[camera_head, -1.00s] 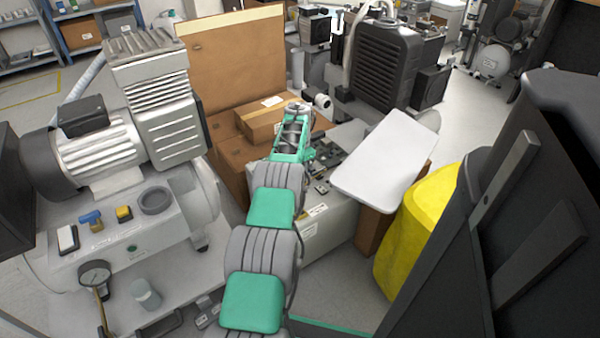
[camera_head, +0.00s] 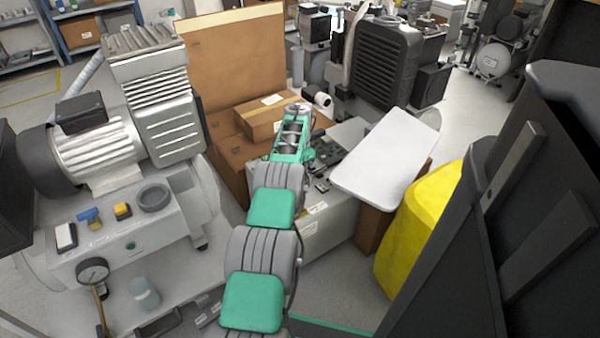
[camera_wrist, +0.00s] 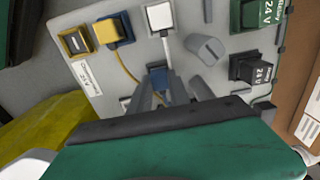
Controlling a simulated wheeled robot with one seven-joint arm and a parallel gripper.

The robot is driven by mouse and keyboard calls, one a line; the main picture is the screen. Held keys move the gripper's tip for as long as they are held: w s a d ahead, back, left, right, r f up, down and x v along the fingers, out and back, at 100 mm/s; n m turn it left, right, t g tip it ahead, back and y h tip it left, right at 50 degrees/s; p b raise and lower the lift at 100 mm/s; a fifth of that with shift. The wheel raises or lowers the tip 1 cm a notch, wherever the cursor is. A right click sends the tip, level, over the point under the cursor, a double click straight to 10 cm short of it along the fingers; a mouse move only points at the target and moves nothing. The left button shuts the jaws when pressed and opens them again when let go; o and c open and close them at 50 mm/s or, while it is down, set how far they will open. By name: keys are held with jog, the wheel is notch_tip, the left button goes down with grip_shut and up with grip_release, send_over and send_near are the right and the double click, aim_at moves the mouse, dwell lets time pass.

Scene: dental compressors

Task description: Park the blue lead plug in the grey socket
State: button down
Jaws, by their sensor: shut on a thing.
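My gripper (camera_wrist: 162,88) is shut on a small dark blue plug (camera_wrist: 157,74), in front of the light grey panel (camera_wrist: 205,78) in the wrist view. The fingers hide much of the plug, so I cannot tell whether it touches the panel or sits in a socket. I cannot make out the grey socket for certain; it may be behind my fingers. In the head view my arm reaches to the grey unit (camera_head: 318,215) in the middle, and the fingertips are hidden there.
The panel also bears a yellow-framed socket (camera_wrist: 75,42), a yellow plug with a yellow lead (camera_wrist: 107,31), a white plug (camera_wrist: 159,16), a grey knob (camera_wrist: 205,48), a green 24 V block (camera_wrist: 250,14) and a black 24 V block (camera_wrist: 250,69). A white board (camera_head: 387,160) and yellow thing (camera_head: 420,225) stand right.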

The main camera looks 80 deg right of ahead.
jog(key=shift+f, duration=0.25)
jog(key=shift+r, duration=0.1)
jog(key=c, duration=1.1)
grip_release()
jog(key=shift+c, duration=0.2)
jog(key=shift+o, duration=0.2)
jog(key=shift+o, duration=1.4)
jog(key=shift+r, duration=0.1)
jog(key=shift+r+p, duration=1.9)
jog(key=shift+r, duration=1.5)
